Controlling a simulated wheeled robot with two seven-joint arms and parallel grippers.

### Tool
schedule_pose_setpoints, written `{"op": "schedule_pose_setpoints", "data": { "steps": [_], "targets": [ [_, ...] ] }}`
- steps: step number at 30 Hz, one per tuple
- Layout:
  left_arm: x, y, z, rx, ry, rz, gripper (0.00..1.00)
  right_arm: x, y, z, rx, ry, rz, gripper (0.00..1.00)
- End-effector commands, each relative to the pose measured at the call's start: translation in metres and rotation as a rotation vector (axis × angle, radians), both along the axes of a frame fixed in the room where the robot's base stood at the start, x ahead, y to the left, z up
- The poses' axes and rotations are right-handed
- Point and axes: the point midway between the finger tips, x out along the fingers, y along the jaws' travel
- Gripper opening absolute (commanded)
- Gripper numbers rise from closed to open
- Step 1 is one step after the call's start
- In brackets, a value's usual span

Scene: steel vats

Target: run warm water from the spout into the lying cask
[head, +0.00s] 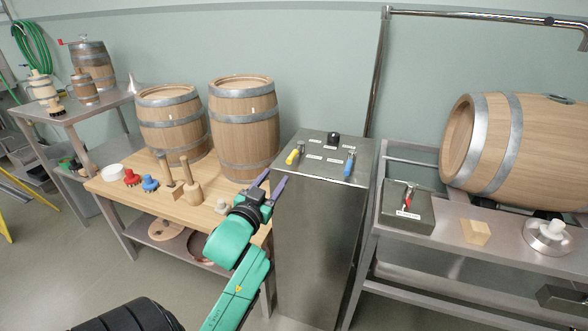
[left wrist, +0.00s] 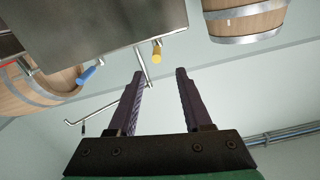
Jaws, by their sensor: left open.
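On the cabinet top are a yellow lever (head: 293,156), a blue lever (head: 349,165) and a black knob (head: 333,139). My left gripper (head: 272,178) is open and empty, near the cabinet's front left edge. In the left wrist view, the yellow lever (left wrist: 157,52) shows beyond the open fingers. My right gripper is out of view.
A wooden-topped bench (head: 150,202) left of the cabinet holds two upright barrels, wooden mallets and small red and blue items. A steel box with a red-handled lever (head: 408,195), a wooden block (head: 475,232) and a round metal fitting (head: 548,236) sit before the cask.

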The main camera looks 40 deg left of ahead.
Motion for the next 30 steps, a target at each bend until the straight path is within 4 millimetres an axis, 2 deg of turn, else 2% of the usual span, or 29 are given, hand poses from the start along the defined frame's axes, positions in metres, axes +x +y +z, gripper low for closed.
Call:
{"op": "schedule_pose_setpoints", "data": {
  "steps": [4,7,12,18,22,28,29,30],
  "targets": [
    [0.02,0.007,0.005,0.0,-0.004,-0.001,0.5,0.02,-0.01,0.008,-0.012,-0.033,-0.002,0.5],
    [0.044,0.015,0.005,0.0,-0.003,-0.002,0.5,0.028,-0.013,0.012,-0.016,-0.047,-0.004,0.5],
    [0.089,0.03,0.005,-0.001,-0.003,0.0,0.5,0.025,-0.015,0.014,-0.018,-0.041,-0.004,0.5],
    [0.127,0.043,0.003,-0.002,-0.001,-0.001,0.5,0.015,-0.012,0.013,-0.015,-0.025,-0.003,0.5],
    [0.136,0.046,0.003,-0.001,0.0,-0.002,0.5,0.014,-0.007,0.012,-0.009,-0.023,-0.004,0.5],
    [0.136,0.046,0.002,-0.001,0.001,-0.003,0.5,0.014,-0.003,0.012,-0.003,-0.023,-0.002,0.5],
    [0.136,0.046,0.002,-0.001,0.001,-0.003,0.46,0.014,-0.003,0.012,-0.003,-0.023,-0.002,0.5],
    [0.136,0.046,0.002,-0.001,0.001,-0.003,0.3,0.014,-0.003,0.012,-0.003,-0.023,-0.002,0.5]
  ]
}}
